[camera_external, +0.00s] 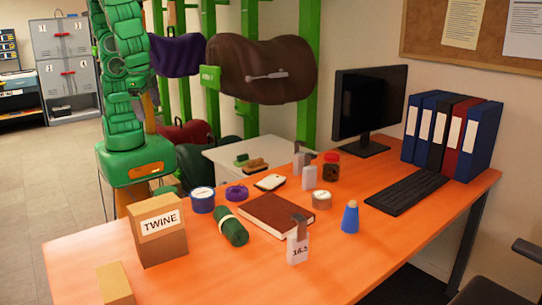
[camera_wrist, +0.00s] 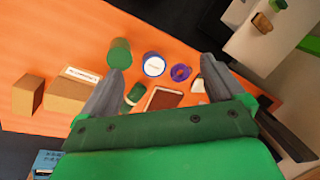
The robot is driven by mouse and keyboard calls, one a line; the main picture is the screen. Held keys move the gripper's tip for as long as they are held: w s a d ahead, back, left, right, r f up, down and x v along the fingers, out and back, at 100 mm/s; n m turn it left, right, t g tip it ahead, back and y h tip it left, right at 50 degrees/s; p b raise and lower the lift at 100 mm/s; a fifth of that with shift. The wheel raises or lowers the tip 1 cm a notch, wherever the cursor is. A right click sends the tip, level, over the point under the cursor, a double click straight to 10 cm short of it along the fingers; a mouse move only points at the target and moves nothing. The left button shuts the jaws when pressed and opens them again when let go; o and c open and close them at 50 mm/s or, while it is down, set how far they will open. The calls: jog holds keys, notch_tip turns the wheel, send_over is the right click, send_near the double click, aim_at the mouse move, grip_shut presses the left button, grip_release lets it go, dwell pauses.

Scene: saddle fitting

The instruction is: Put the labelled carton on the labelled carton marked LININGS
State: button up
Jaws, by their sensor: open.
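A brown carton labelled TWINE (camera_external: 165,246) stands upright at the left of the orange desk. In the wrist view a labelled carton (camera_wrist: 68,103) lies left of my gripper, its label too small to read. A smaller plain tan carton (camera_external: 115,285) is at the desk's front left; it also shows in the wrist view (camera_wrist: 27,97). I see no carton that reads LININGS. My gripper (camera_wrist: 161,65) is open, with nothing held between its fingers, above the desk.
A green roll (camera_external: 231,227), a blue-sided tin (camera_external: 202,200), a purple ring (camera_external: 237,192), a brown book (camera_external: 277,214) and a tagged item (camera_external: 298,248) crowd the desk's middle. Blue bottle (camera_external: 350,217), keyboard (camera_external: 407,192) and monitor (camera_external: 368,105) are right. The front middle is clear.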

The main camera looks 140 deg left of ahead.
jog(key=s+f+m+h, duration=0.1)
jog(key=s+m, duration=0.7)
jog(key=s, duration=1.1)
jog(key=shift+s+d+f+h, duration=0.15)
jog(key=shift+s+f+h, duration=0.2)
jog(key=shift+h, duration=0.15)
